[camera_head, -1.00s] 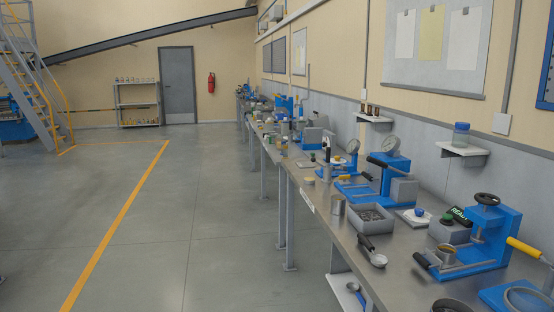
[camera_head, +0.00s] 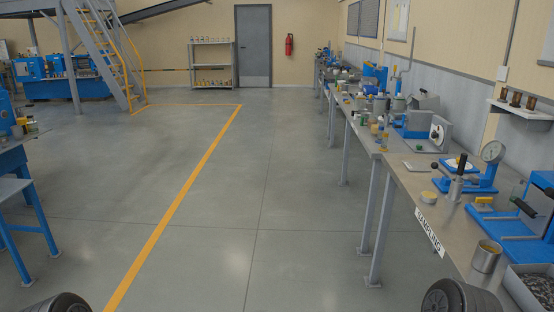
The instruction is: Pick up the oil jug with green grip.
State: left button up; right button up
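I cannot make out an oil jug with green grip for sure. A small bottle with some green on it (camera_head: 32,126) stands on the blue bench at the left edge, too small to identify. A small green item (camera_head: 357,117) stands among the tools on the long right bench, also too small to identify. Dark rounded parts of my own arms show at the bottom left and bottom right. Neither gripper can be seen.
The long steel bench (camera_head: 404,182) runs along the right wall, holding several instruments, a metal cup (camera_head: 486,257) and a gauge stand (camera_head: 491,152). A blue bench (camera_head: 14,186) stands at left. The grey floor between is clear, crossed by a yellow line (camera_head: 181,194).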

aim_at(370, 118)
jog(key=i, duration=2.6)
jog(key=i+j+z, duration=0.1)
jog(key=i+z, duration=0.3)
jog(key=i+j+z, duration=0.25)
jog(key=i+z, duration=0.15)
jog(key=i, duration=0.15)
jog(key=i+j+z, duration=1)
jog(key=j+z, duration=0.15)
jog(key=i+j+z, duration=0.15)
jog(key=j+z, duration=0.25)
jog(key=j, duration=0.2)
jog(key=j+z, duration=0.45)
jog(key=j, duration=0.15)
jog(key=j+z, duration=0.4)
jog(key=j, duration=0.2)
